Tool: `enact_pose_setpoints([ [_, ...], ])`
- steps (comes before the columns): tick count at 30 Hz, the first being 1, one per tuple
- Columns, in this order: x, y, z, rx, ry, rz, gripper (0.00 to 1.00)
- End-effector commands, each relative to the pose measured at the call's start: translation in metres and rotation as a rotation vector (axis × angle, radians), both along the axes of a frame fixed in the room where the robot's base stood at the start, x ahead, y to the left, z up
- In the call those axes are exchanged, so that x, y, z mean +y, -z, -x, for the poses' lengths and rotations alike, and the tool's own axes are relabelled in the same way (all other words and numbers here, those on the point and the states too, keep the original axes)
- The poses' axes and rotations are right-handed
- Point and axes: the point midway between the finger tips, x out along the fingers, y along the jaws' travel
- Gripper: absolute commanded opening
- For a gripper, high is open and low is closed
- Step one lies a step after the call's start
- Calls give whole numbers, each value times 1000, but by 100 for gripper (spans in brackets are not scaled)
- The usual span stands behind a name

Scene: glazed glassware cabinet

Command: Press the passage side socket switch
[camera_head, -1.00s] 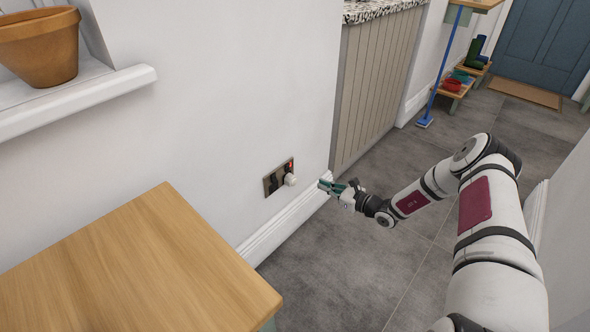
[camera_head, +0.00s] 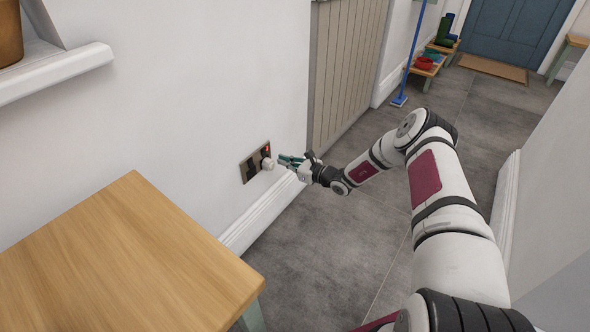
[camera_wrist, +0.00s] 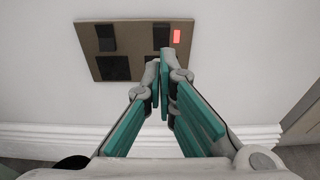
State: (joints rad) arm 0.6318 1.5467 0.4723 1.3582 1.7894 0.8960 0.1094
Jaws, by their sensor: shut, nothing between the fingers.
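The socket plate (camera_head: 247,170) is brown and set low on the white wall; it also shows in the wrist view (camera_wrist: 135,50). It has a dark left switch (camera_wrist: 105,38) and a dark right switch (camera_wrist: 160,35) at the top, the latter beside a lit red mark (camera_wrist: 177,36). In the wrist view the fingertips (camera_wrist: 165,60) overlap the lower right area, just below the right switch, and hide the right outlet. I cannot tell whether they touch anything.
A wooden table (camera_head: 125,265) stands at the front left, close to the wall. A white sill (camera_head: 55,75) juts out above it. White skirting (camera_head: 265,208) runs below the socket. Grey floor (camera_head: 320,265) is open around my arm.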

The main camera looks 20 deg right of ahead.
Motion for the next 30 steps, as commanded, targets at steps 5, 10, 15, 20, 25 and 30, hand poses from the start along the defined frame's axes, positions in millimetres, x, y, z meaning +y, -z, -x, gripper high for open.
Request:
enact_pose_setpoints([
  [5, 19, 2, -25, -2, -1, 1, 0],
  [10, 28, -2, -39, -1, -1, 1, 0],
  [15, 31, -4, -43, 0, 1, 0, 0],
  [20, 32, -4, -44, 0, 1, 0, 0],
  [25, 32, -5, -44, 3, 0, 3, 0],
  [30, 37, -13, -49, 67, -4, 53, 0],
])
